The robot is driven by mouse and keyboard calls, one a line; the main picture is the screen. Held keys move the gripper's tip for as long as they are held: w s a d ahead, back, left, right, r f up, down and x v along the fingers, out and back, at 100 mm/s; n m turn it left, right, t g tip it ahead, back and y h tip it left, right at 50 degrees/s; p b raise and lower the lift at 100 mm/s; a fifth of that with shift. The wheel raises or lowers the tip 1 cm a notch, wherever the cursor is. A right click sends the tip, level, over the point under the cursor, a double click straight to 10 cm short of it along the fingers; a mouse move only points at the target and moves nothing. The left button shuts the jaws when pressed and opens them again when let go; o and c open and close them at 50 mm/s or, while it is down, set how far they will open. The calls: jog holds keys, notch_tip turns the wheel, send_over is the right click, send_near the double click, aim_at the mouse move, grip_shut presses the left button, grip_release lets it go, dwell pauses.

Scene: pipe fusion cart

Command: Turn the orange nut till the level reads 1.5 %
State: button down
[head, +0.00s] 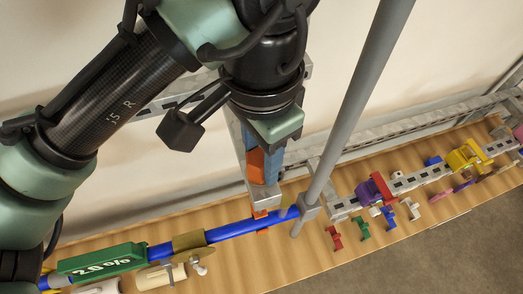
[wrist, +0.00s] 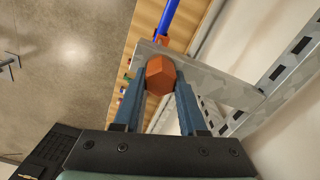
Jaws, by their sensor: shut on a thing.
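The orange nut (wrist: 160,75) is a hexagonal block between the two blue fingers of my gripper (wrist: 160,95) in the wrist view. My gripper is shut on it, one finger on each side. In the head view the nut (head: 256,166) shows beside the blue fingers of my gripper (head: 262,160), under my wrist. The nut sits at the grey metal bracket (head: 264,197) above the blue pipe (head: 238,229). The green level (head: 102,261) lies at the lower left of the head view and reads 2.0 %.
A grey upright pole (head: 352,110) stands just right of my gripper. Purple clamp (head: 375,190), yellow clamp (head: 466,157) and several small coloured screws line the wooden board (head: 290,262) to the right. A tan clamp (head: 189,241) holds the pipe. A pale wall is behind.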

jog(key=m+p, duration=0.1)
jog(key=m, duration=0.3)
jog(key=shift+s+m, duration=0.1)
jog(key=shift+m, duration=0.3)
jog(key=shift+c, duration=2.3)
grip_release()
jog(key=shift+d, duration=0.1)
jog(key=shift+r+b, duration=0.35)
jog(key=shift+r, duration=3.4)
